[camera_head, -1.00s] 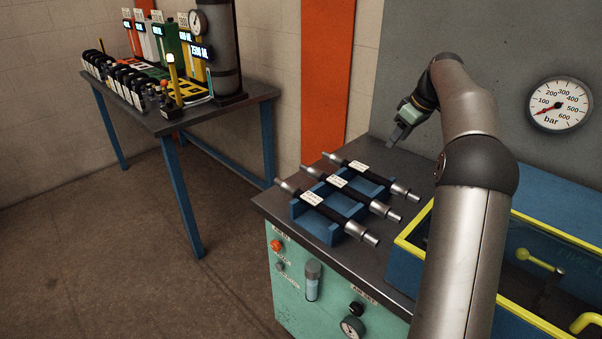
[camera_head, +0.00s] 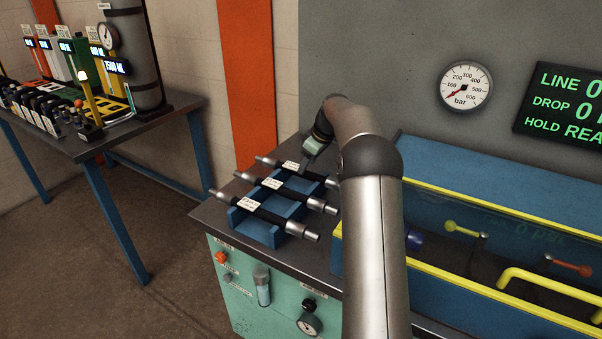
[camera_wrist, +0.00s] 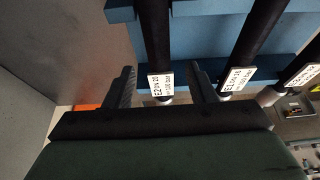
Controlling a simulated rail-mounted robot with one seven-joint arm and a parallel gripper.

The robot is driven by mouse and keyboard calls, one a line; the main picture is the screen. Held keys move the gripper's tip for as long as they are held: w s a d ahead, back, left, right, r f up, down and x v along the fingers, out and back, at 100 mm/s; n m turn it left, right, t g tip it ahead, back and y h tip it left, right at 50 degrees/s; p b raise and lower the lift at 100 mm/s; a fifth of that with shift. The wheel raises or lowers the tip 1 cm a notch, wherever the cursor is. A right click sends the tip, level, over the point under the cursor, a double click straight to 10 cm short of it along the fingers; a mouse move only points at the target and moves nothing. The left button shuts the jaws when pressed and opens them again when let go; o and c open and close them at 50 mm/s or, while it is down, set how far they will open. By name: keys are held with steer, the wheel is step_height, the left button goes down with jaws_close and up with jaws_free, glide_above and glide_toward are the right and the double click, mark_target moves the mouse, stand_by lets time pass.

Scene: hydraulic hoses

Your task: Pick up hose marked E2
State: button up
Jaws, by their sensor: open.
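The hose marked E2 (camera_wrist: 156,40) is black with a white label reading E2 (camera_wrist: 160,86). In the head view it is the hindmost hose (camera_head: 318,176) on the blue rack, nearest the wall. My gripper (camera_wrist: 162,68) is open, with one finger on each side of the E2 hose in the wrist view. I cannot tell whether the fingers touch it or how far above it they are. In the head view my gripper (camera_head: 306,165) is over the back hose, near its label.
The blue rack (camera_head: 258,231) holds two more labelled hoses; the one marked E1 (camera_wrist: 253,45) lies next to E2. A blue trough with a yellow rim (camera_head: 470,205) stands to the right. A grey wall with a gauge (camera_head: 465,87) is behind.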

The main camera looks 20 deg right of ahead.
mark_target(288, 167)
steer(key=x, duration=0.4)
steer(key=shift+w+a+f+p, duration=0.1)
steer(key=shift+w+p, duration=0.2)
jaws_close()
steer(key=shift+r, duration=0.25)
